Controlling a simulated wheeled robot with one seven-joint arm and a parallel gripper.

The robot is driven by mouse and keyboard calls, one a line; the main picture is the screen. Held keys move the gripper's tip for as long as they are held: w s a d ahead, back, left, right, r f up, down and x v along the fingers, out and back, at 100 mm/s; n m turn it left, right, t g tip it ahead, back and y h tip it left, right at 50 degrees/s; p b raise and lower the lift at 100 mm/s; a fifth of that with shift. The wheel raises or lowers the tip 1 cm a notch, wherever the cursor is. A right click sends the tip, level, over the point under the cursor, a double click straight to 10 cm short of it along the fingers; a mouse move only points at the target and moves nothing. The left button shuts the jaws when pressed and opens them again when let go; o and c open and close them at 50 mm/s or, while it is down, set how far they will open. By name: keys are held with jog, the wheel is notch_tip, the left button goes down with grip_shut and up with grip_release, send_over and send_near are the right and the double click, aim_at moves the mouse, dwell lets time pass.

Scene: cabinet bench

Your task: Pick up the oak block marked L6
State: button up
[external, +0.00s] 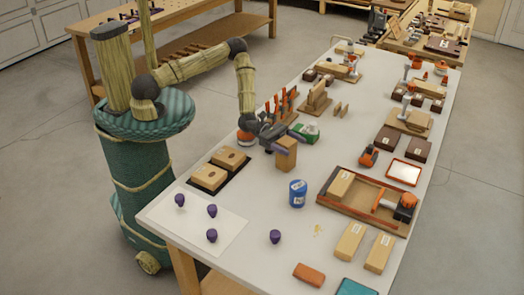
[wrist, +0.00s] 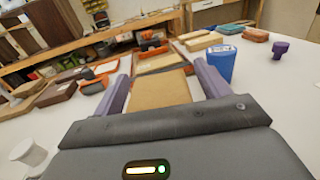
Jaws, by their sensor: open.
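An upright tan wooden block (external: 287,155) stands on the bench at my gripper (external: 273,143). In the wrist view a tan block (wrist: 160,90) sits between my two purple fingers, with a gap visible beside them. My gripper is open, and I cannot tell whether a finger touches the block. Pale labelled blocks lie elsewhere: one in the wooden tray (external: 340,184) and two at the front right (external: 350,241) (external: 380,252). No L6 mark is legible on any block.
A blue can (external: 298,193) stands in front of the upright block. A tool rack (external: 285,105) and a green-and-white item (external: 306,132) are close behind. Two boxes (external: 230,159) sit on a dark tray to the left. Purple knobs (external: 212,210) stand around the front-left white sheet.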

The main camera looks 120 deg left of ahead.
jog(key=shift+w, duration=0.1)
dwell(0.4)
jog(key=c, duration=1.5)
jog(key=shift+r, duration=0.15)
notch_tip(320, 180, up, 10)
jog(key=shift+f, duration=0.1)
